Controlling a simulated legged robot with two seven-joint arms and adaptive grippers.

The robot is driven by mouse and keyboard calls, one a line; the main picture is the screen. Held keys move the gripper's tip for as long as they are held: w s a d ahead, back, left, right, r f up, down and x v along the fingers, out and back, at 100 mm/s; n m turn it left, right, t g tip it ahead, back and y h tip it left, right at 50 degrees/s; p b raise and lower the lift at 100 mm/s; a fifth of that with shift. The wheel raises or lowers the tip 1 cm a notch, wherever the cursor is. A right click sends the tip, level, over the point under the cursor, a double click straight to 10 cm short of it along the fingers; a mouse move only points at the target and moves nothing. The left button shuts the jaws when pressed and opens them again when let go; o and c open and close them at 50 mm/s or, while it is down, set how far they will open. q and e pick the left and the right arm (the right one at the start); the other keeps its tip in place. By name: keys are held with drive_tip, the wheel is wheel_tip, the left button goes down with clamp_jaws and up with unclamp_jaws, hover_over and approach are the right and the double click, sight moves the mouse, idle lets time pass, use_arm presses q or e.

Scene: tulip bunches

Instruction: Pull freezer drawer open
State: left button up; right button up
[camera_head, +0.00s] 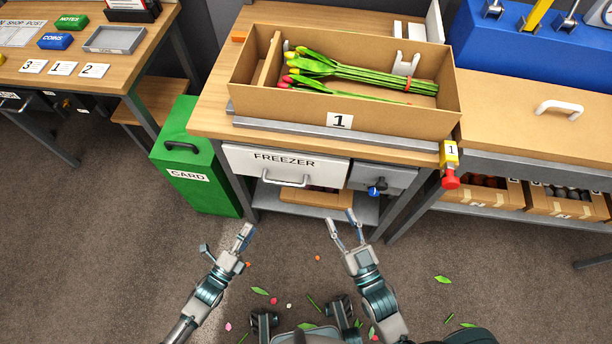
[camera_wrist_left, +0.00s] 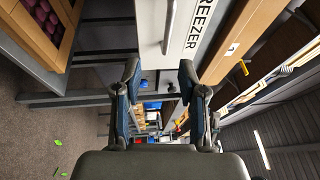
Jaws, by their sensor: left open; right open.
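The white freezer drawer (camera_head: 300,163), labelled FREEZER, sits under the wooden bench top and looks shut. Its pale bar handle (camera_head: 286,180) is low on the front. In the left wrist view, the drawer front (camera_wrist_left: 205,48) shows sideways, with the handle (camera_wrist_left: 170,28) beyond the fingertips. My left gripper (camera_head: 226,241) is open and empty, below and left of the handle, apart from it. It also shows open in the left wrist view (camera_wrist_left: 160,72). My right gripper (camera_head: 342,220) is open and empty, below and right of the drawer.
A grey drawer (camera_head: 382,178) with a blue knob adjoins on the right. A green CARD bin (camera_head: 195,165) stands left. An open cardboard box (camera_head: 340,118) with tulips is on the bench. A yellow and red device (camera_head: 450,165) hangs at the bench's right corner. Petals and leaves litter the floor.

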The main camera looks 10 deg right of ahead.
sight(281, 182)
use_arm(q)
drive_tip(key=shift+m+h, duration=0.5)
drive_tip(key=b+x, duration=0.1)
drive_tip(key=x, duration=0.5)
drive_tip(key=b+x, duration=0.1)
drive_tip(key=x, duration=0.4)
drive_tip(key=b+x, duration=0.1)
drive_tip(key=x, duration=0.5)
drive_tip(key=shift+d+r, duration=0.35)
drive_tip(key=shift+w+d+r, duration=0.15)
drive_tip(key=shift+w+d, duration=0.05)
drive_tip(key=shift+w, duration=0.05)
use_arm(e)
drive_tip(key=s+d+r+m+t, duration=0.1)
drive_tip(key=s+r+t, duration=0.4)
drive_tip(key=r+t, duration=0.2)
drive_tip(key=shift+d+r+m, duration=0.25)
drive_tip(key=shift+r+m, duration=0.05)
drive_tip(key=shift+r, duration=0.05)
drive_tip(key=shift+s, duration=0.1)
use_arm(q)
clamp_jaws()
